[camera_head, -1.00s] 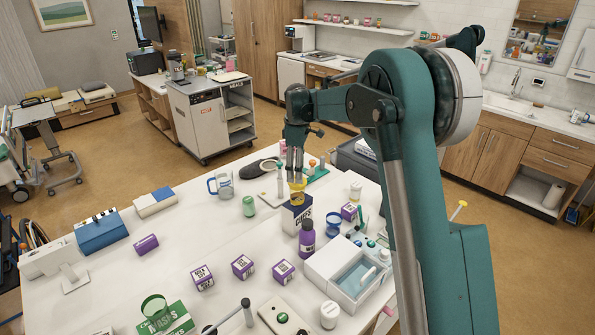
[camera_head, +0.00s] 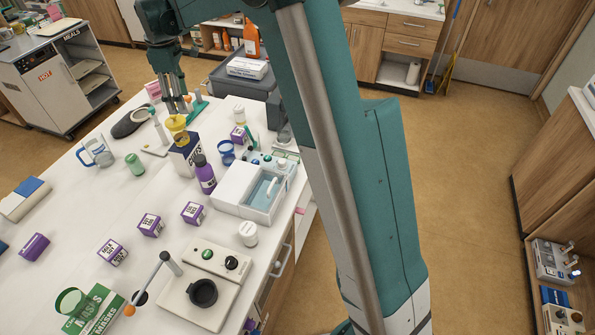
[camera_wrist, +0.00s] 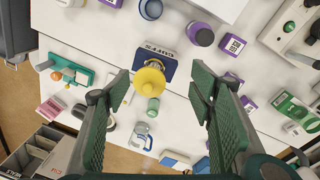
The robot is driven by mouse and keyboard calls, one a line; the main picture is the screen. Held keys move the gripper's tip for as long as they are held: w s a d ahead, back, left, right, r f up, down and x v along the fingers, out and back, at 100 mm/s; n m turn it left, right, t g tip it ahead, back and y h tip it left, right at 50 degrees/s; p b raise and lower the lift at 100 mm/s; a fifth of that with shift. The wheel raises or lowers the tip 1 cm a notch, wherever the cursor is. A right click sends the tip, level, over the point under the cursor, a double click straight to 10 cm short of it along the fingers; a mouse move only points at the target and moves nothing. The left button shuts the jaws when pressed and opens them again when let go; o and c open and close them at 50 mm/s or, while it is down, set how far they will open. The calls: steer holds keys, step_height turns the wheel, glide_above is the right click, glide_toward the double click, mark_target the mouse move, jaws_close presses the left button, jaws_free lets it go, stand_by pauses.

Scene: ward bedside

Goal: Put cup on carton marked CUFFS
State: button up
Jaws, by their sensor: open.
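The yellow cup (camera_head: 177,122) sits on top of the dark blue and white carton marked CUFFS (camera_head: 186,158). In the wrist view the cup (camera_wrist: 150,86) shows over the carton (camera_wrist: 158,62), whose lettering is readable. My gripper (camera_head: 178,104) is just above the cup in the head view. In the wrist view its two fingers (camera_wrist: 160,82) are spread wide, with the cup seen between and beyond them, apart from both. Nothing is held. The cup's lower part and the exact gap to the fingertips are hard to see.
A purple bottle (camera_head: 204,174) stands close to the carton's right, with a blue cup (camera_head: 227,153) behind it. A white tray unit (camera_head: 250,190) is further right. A green can (camera_head: 134,164) and glass mug (camera_head: 96,151) are left.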

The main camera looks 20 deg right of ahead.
steer(key=s+d+r+m+t, duration=0.25)
steer(key=s+d+r, duration=0.35)
steer(key=s, duration=0.6)
steer(key=s+d+r+m+t, duration=0.1)
steer(key=s+d+r+m, duration=0.5)
steer(key=s, duration=0.6)
steer(key=s+d+f+m+t, duration=0.1)
steer(key=s+d+f, duration=0.2)
steer(key=s, duration=0.5)
steer(key=s+d+f+m, duration=0.2)
steer(key=s+d+f, duration=0.1)
steer(key=s, duration=0.5)
steer(key=s+d+f+m+t, duration=0.1)
steer(key=s+d+f+m, duration=0.1)
steer(key=s, duration=0.6)
steer(key=shift+s+d+f+t, duration=0.25)
steer(key=shift+d+f+t, duration=0.15)
steer(key=shift+f, duration=0.5)
stand_by(2.3)
